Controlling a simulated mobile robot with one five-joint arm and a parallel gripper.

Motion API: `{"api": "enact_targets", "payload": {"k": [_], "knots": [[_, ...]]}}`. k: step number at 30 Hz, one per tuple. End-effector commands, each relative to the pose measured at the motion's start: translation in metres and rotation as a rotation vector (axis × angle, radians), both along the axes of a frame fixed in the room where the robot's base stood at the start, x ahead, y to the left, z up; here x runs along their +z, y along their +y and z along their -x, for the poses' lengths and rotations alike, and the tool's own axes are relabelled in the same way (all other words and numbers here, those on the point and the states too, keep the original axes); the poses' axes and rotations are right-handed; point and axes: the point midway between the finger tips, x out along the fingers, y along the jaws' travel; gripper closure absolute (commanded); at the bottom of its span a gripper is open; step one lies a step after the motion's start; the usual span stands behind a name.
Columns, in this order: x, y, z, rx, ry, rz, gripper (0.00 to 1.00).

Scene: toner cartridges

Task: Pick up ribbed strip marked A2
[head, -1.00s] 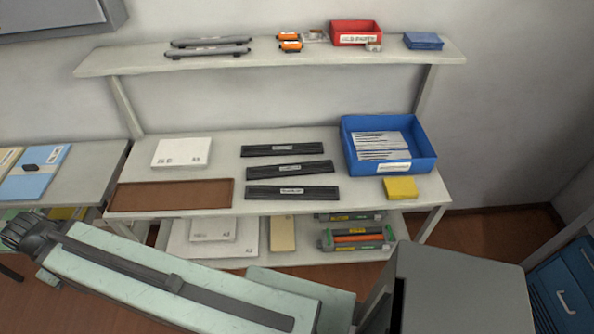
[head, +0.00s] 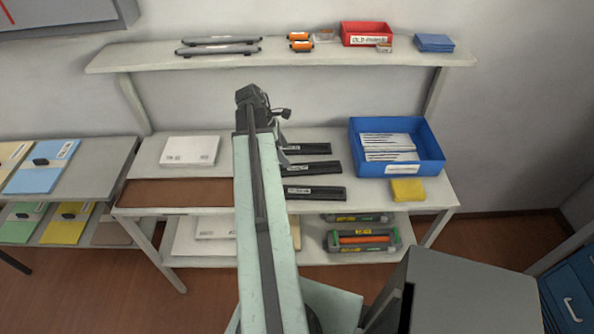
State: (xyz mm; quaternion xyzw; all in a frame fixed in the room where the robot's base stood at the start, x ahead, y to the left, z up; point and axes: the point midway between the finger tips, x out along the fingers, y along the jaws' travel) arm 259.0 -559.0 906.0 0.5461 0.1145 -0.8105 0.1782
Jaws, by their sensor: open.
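Three dark ribbed strips lie on the middle shelf: a back one (head: 309,149), a middle one (head: 318,168) and a front one (head: 320,194). Each has a small pale label, too small to read, so I cannot tell which is A2. My arm covers their left ends. My gripper (head: 282,152) is small in the picture and points down over the left part of the back and middle strips. It is open, with nothing seen between its fingers. I cannot tell its exact height above them.
A blue bin (head: 439,165) with white packets and a yellow block (head: 407,190) stand right of the strips. A white box (head: 190,151) and a brown mat (head: 170,193) lie left. The upper shelf (head: 290,62) overhangs behind, holding rollers and a red bin (head: 366,30).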

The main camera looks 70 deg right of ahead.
Motion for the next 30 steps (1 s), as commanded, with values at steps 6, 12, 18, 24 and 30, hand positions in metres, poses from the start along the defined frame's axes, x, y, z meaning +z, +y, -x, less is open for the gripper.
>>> {"api": "enact_targets", "payload": {"k": [6, 12, 18, 24, 30], "knots": [[-0.005, -0.005, 0.011, 0.008, 0.010, -0.008, 0.25], [-0.028, -0.008, 0.018, 0.008, 0.010, -0.006, 0.25], [-0.034, -0.009, 0.020, 0.008, 0.009, -0.007, 0.25], [-0.068, -0.012, 0.031, 0.008, 0.009, -0.007, 0.25], [-0.073, -0.014, 0.035, 0.009, 0.008, -0.006, 0.25]]}}
